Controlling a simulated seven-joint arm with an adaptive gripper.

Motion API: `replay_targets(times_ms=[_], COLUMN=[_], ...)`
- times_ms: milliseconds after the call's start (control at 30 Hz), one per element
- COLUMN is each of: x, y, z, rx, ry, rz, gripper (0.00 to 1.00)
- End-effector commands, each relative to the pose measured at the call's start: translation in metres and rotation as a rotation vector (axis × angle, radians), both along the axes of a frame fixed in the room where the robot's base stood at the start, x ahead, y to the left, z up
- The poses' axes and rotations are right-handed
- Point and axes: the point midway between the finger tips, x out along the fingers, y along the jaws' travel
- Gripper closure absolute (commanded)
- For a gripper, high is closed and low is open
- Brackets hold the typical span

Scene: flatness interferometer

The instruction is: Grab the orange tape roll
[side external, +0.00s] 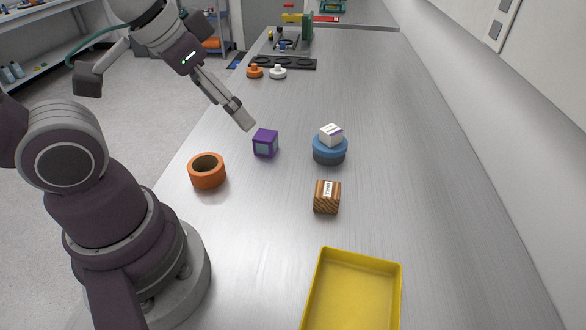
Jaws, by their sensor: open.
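The orange tape roll (207,178) lies flat on the metal bench near its left edge, close to my base, with its dark hole facing up. My gripper (246,124) is open and empty. It points down and to the right, in the picture just above and left of a purple cube. It is farther up the bench than the tape roll and apart from it. Only one side of the fingers shows clearly, so the gap between them is hard to see.
The purple cube (265,143) stands right of the roll. A blue roll (330,153) carries a small white box (331,134). A striped wooden block (327,197) and a yellow tray (313,290) are nearer. An orange knob (255,72) and a white knob (278,72) lie farther back.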

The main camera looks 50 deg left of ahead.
Motion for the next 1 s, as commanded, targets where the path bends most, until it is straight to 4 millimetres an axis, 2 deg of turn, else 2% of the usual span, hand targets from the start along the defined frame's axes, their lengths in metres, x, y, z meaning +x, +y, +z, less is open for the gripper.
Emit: replay_targets(times_ms=[33, 167, 467, 533, 633, 767, 900, 1000], x=[0.000, 0.000, 0.000, 0.002, 0.012, 0.022, 0.015, 0.006], y=[0.000, 0.000, 0.000, 0.004, 0.027, 0.078, 0.127, 0.147], z=[0.000, 0.000, 0.000, -0.001, -0.010, -0.036, -0.070, -0.088], rx=[0.000, 0.000, 0.000, -0.012, -0.072, -0.196, -0.302, -0.346], ry=[0.000, 0.000, 0.000, 0.017, 0.100, 0.236, 0.341, 0.381], rz=[0.000, 0.000, 0.001, 0.045, 0.274, 0.748, 1.181, 1.368], gripper=[0.18, 0.01, 0.00, 0.00, 0.00, 0.00, 0.00, 0.00])
